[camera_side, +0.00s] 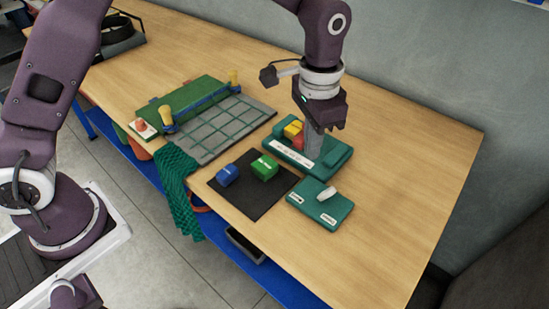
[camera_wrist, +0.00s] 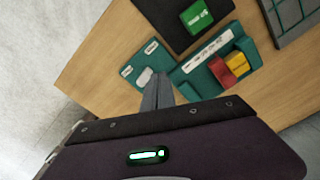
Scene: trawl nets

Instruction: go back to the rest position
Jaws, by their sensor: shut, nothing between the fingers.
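My gripper (camera_side: 314,155) points down over the green tray (camera_side: 338,157), with its fingers closed together and nothing between them. In the wrist view the closed grey fingers (camera_wrist: 160,92) show between the tray (camera_wrist: 196,82) and the small green panel. A yellow block (camera_side: 292,129) and a red block (camera_side: 298,142) sit at the tray's left part, beside the fingers in the side view. They also show as a red block (camera_wrist: 219,71) and a yellow block (camera_wrist: 238,63) in the wrist view. Whether the fingertips touch the tray is unclear.
A black mat (camera_side: 256,203) holds a blue block (camera_side: 227,175) and a green block (camera_side: 265,167). The green panel (camera_side: 316,212) has a white lever (camera_side: 327,193). A grey grid board (camera_side: 219,128) with a green bar lies behind left. The table's right side is clear.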

